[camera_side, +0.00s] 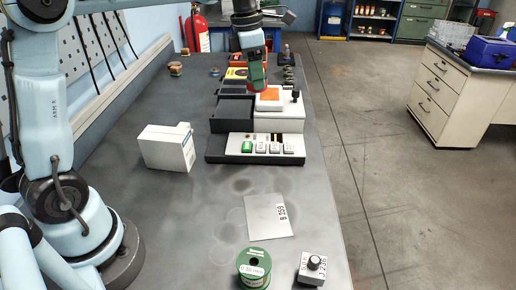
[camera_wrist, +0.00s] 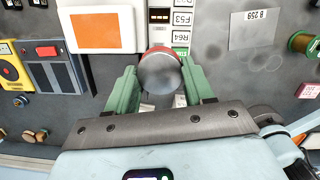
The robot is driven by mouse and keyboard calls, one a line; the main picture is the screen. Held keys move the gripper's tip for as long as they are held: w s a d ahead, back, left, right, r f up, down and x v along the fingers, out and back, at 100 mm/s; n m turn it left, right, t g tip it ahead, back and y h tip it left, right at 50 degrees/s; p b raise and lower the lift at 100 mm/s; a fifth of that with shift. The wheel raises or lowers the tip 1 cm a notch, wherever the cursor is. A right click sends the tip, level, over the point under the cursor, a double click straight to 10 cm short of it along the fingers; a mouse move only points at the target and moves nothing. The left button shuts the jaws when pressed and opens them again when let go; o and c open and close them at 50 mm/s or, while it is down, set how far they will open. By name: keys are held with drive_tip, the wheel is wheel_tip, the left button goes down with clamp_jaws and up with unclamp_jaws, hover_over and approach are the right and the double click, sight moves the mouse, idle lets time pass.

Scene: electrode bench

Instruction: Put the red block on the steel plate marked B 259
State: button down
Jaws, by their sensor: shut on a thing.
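My gripper (camera_side: 257,78) is shut on a red block (camera_side: 258,88), which is held up above the bench beside the orange-topped white box. In the wrist view the block (camera_wrist: 160,72) sits between my green fingers (camera_wrist: 158,88); it shows a round grey face with a red rim at its far side. The steel plate marked B 259 (camera_side: 264,217) lies flat and bare on the near part of the bench. It also shows at the upper right of the wrist view (camera_wrist: 254,30). The block is well apart from the plate.
The white box with an orange top (camera_side: 286,112) and a low button panel (camera_side: 230,155) stand between block and plate. A white carton (camera_side: 165,148) is left of the panel. A green spool (camera_side: 254,266) and a knob box (camera_side: 312,268) stand just nearer than the plate.

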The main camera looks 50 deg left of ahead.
drive_tip(key=s+d+m, duration=0.2)
drive_tip(key=s+d, duration=0.4)
drive_tip(key=d, duration=0.6)
drive_tip(key=s+d+f+m, duration=0.2)
drive_tip(key=s+d+m, duration=0.3)
drive_tip(key=s+d, duration=1)
hover_over(268, 215)
drive_tip(key=shift+g+h, duration=0.4)
drive_tip(key=f, duration=1.2)
drive_tip(key=shift+s+a+f, duration=0.1)
drive_tip(key=shift+a+f, duration=0.15)
drive_tip(key=shift+f, duration=1.95)
drive_tip(key=shift+f, duration=0.15)
drive_tip(key=shift+c, duration=2.1)
unclamp_jaws()
